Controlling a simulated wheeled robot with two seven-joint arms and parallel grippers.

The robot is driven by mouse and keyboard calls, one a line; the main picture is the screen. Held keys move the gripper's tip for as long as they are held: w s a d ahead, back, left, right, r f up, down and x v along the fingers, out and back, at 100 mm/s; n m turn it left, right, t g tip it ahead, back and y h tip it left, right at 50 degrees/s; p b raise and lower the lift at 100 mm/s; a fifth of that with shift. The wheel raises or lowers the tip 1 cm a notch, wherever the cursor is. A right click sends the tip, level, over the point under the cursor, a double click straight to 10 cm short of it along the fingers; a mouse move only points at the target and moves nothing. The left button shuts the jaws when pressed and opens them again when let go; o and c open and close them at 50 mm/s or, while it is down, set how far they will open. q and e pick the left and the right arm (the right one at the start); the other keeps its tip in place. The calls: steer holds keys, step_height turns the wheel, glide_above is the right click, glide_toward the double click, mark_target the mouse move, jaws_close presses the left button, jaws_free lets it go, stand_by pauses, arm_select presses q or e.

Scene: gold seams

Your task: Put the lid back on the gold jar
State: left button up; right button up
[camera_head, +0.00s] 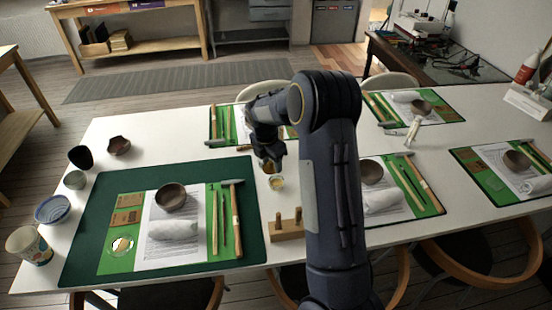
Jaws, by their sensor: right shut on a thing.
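The gold jar (277,183) is a small yellowish pot on the white table, just right of the dark green mat. My right gripper (270,163) is just above it, pointing down, and is shut on a small brownish thing (268,169), which looks like the lid. The gripper hides much of this thing. I cannot tell whether it touches the jar's rim. My left gripper is not in view.
A wooden block with pegs (286,228) stands in front of the jar. The dark green mat (85,250) holds a brown bowl (171,197), a white roll (172,230) and tools. Cups and bowls stand at the left edge. More place settings lie right of my arm.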

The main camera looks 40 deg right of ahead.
steer(key=shift+d+n, duration=0.7)
steer(key=shift+d, duration=0.25)
step_height(320, 180, down, 4)
steer(key=b, duration=0.3)
steer(key=shift+f+b, duration=0.2)
steer(key=shift+b, duration=0.1)
steer(key=shift+f+b, duration=0.55)
steer(key=shift+f, duration=0.45)
steer(key=shift+d, duration=0.3)
steer(key=shift+f+p, duration=0.15)
steer(key=shift+p, duration=0.15)
stand_by(0.6)
steer(key=o, duration=1.5)
